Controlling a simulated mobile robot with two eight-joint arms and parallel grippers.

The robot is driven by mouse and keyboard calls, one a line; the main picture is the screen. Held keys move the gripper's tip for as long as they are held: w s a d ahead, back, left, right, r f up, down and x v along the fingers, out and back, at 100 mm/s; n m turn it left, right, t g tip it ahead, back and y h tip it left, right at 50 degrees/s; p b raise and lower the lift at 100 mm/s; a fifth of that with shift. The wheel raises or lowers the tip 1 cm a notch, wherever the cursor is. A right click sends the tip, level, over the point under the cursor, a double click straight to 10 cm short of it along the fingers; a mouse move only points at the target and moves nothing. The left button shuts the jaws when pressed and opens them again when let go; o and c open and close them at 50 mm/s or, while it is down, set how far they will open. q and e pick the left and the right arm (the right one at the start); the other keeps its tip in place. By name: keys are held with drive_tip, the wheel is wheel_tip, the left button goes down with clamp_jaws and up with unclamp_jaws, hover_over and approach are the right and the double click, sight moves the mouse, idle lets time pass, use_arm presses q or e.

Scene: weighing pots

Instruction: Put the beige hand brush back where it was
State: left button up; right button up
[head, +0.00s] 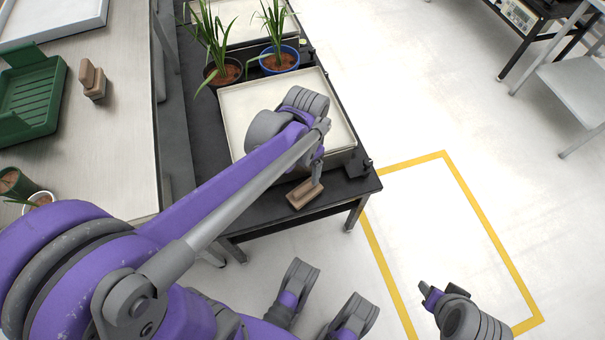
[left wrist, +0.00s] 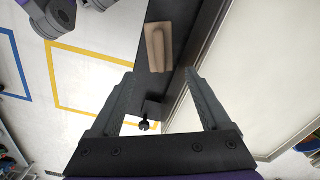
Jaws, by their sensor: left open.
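The beige hand brush (head: 305,194) lies on the dark bench's front strip, near its edge, in the head view. It also shows in the left wrist view (left wrist: 158,47), on the dark strip beyond the fingertips. My left gripper (head: 317,180) is just above or beside the brush in the head view; the exact gap is hard to tell. In the left wrist view its two fingers (left wrist: 160,76) are spread apart with nothing between them. My right gripper (head: 428,292) shows small at the lower right, over the floor, and its jaws are unclear.
A pale tray (head: 232,121) sits on the dark bench (head: 190,120), with two potted plants (head: 225,70) (head: 279,60) behind it. On the left counter (head: 115,140) are a green rack (head: 35,100) and another brown brush-like block (head: 92,80). Yellow lines (head: 455,175) mark open floor.

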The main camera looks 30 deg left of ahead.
use_arm(q)
drive_tip(key=s+d+n+t, duration=0.3)
drive_tip(key=s+t, duration=0.1)
drive_tip(key=s, duration=0.7)
drive_tip(key=shift+d+n, duration=0.15)
drive_tip(key=shift+n, duration=0.15)
drive_tip(key=shift+s, duration=0.1)
